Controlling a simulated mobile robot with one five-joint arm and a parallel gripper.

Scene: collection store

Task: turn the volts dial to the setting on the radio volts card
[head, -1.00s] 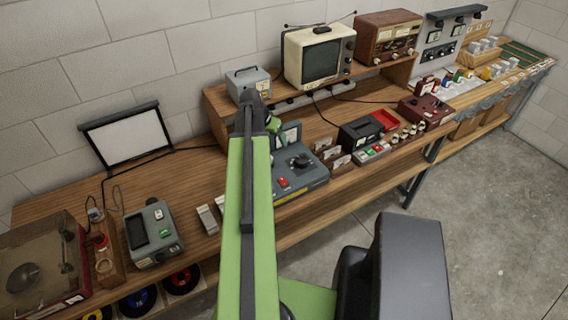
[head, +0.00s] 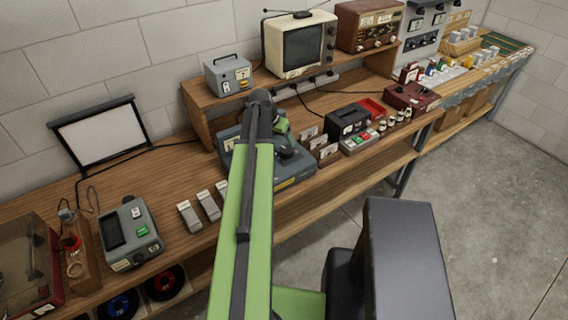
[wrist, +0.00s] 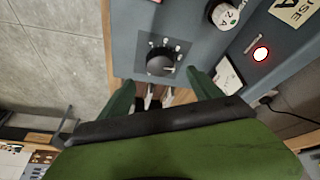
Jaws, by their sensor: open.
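A blue-grey bench unit (head: 293,182) stands on the bench, partly hidden behind my arm in the head view. In the wrist view its panel (wrist: 195,42) carries a black dial (wrist: 162,62) with small marks around it, whose labels are too small to read. My gripper (wrist: 159,78) is open, with one dark green finger to each side of the dial's near edge; I cannot tell whether they touch it. A second knob (wrist: 225,14) marked "2 A" and a lit red lamp (wrist: 260,53) sit to the right. I cannot identify the radio volts card.
A wooden radio (head: 369,24) and a cream television (head: 300,45) stand on the raised shelf, beside a grey box (head: 228,76). Small cards in holders (head: 322,150) and a black device (head: 348,121) are right of the unit. The floor (head: 470,210) in front is clear.

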